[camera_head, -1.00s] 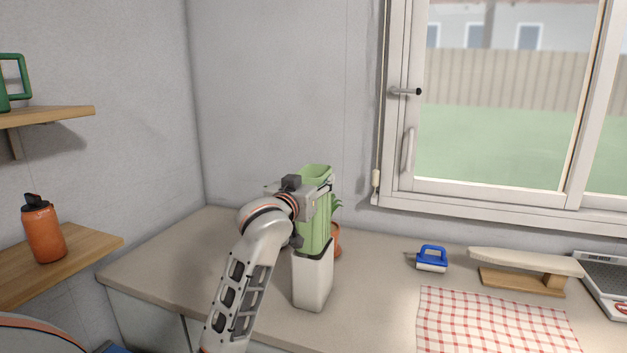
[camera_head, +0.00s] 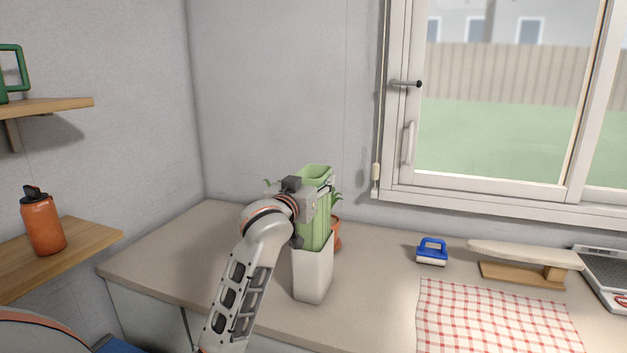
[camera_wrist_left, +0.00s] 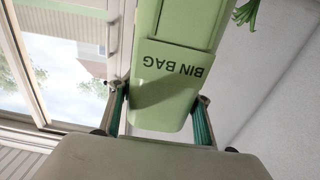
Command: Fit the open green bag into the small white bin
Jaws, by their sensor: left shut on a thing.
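The open green bag (camera_head: 318,225) stands upright above the small white bin (camera_head: 313,274). Its lower end is hidden behind the bin's front wall, so it appears to be inside the mouth. The bin stands on the counter. My left gripper (camera_head: 318,192) is shut on the bag near its top, coming in from the left. In the left wrist view the bag (camera_wrist_left: 165,95) shows its "BIN BAG" print between the two fingers. My right gripper is not in view.
A potted plant (camera_head: 336,235) stands close behind the bin. The counter left of the bin is clear.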

